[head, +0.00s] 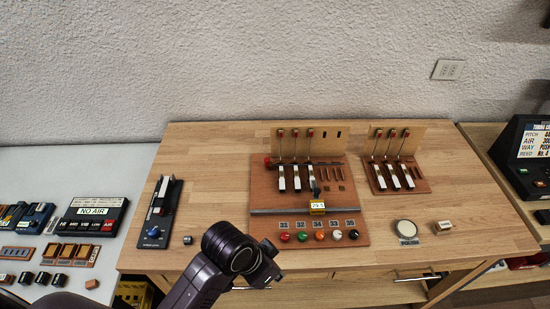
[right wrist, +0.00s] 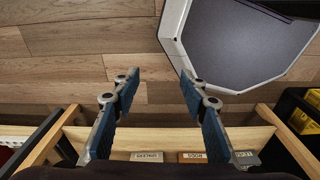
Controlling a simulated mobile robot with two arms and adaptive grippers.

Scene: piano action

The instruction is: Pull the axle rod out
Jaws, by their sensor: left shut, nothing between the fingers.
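The piano action model (head: 262,200) stands on the wooden table, with white keys, upright wires with red tips and a row of coloured knobs. A red-brown knob (head: 268,162) shows at its left side, level with the keys; it may be the axle rod's end, but the rod itself is too small to tell. A grey rail (head: 285,211) crosses the board below the keys. My left gripper (head: 268,277) is shut and empty at the table's front edge, below and left of the model, apart from it. My right gripper (right wrist: 160,88) is open and empty over the floor in its wrist view.
A smaller key model (head: 421,187) stands to the right, with a round pad (head: 406,228) in front. A black slider unit (head: 170,195) stands at the left. Bare tabletop lies left of the model.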

